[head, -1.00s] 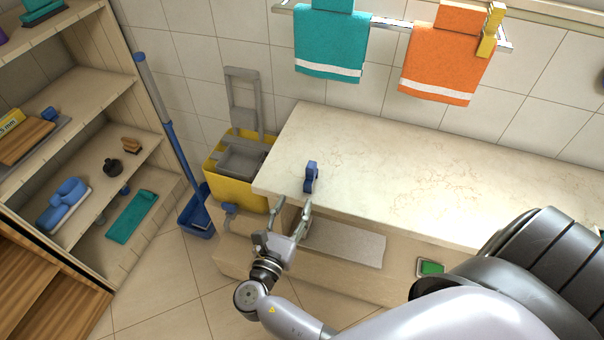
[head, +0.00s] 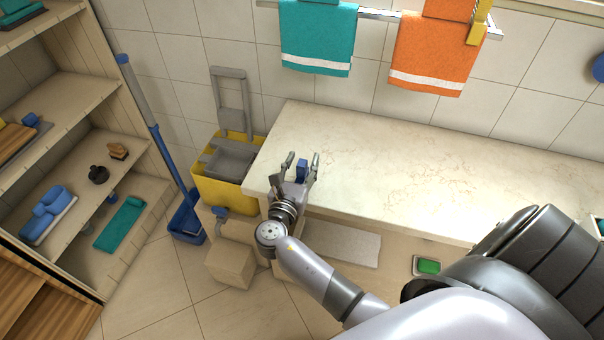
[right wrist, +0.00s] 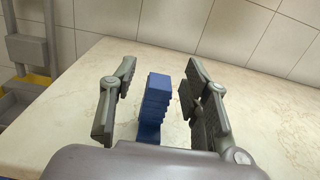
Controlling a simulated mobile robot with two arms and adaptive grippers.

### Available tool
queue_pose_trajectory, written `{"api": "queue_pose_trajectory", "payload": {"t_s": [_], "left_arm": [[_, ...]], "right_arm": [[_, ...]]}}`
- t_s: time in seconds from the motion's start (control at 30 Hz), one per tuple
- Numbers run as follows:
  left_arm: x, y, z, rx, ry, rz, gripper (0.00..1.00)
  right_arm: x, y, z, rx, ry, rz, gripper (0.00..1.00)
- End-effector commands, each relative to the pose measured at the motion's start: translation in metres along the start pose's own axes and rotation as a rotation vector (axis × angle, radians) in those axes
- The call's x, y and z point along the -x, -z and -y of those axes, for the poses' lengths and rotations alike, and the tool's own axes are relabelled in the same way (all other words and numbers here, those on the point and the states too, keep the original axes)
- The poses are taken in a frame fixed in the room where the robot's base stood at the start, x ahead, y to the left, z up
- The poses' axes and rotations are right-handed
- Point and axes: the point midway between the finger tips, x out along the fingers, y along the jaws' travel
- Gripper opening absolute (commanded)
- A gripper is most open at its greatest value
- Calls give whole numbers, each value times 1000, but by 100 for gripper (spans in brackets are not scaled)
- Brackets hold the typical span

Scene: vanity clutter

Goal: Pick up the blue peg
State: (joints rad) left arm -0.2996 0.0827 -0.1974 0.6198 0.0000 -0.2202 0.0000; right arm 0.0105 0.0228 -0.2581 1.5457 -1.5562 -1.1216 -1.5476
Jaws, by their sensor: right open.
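The blue peg (head: 302,168) stands on the marble countertop (head: 400,170) near its left end. In the right wrist view the blue peg (right wrist: 156,105) shows a ridged side and rises between the two fingers; its lower part is partly hidden by the gripper body. My right gripper (head: 302,160) is open, with one finger on each side of the peg. In the right wrist view my right gripper (right wrist: 160,100) shows gaps between the peg and both fingers. My left gripper is not in view.
A yellow mop bucket (head: 225,195) stands left of the counter, beside a blue-handled tool. A shelf unit (head: 100,80) is at the far left. A teal towel (head: 318,35) and an orange towel (head: 435,50) hang on the wall rail. The counter right of the peg is clear.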

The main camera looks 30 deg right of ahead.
Motion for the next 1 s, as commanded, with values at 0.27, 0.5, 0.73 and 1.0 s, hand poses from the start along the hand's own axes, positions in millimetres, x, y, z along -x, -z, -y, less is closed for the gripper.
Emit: {"api": "queue_pose_trajectory", "payload": {"t_s": [0.27, 0.5, 0.73, 1.0], "left_arm": [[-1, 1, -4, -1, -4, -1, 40], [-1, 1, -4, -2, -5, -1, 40], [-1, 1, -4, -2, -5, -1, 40], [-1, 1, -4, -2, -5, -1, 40]], "right_arm": [[-3, 0, 0, 1, 0, -1, 41], [-2, 0, 0, 0, 0, -1, 25], [-2, 0, 0, 0, 0, -1, 9], [-2, 0, 0, 0, 0, -1, 0]]}}
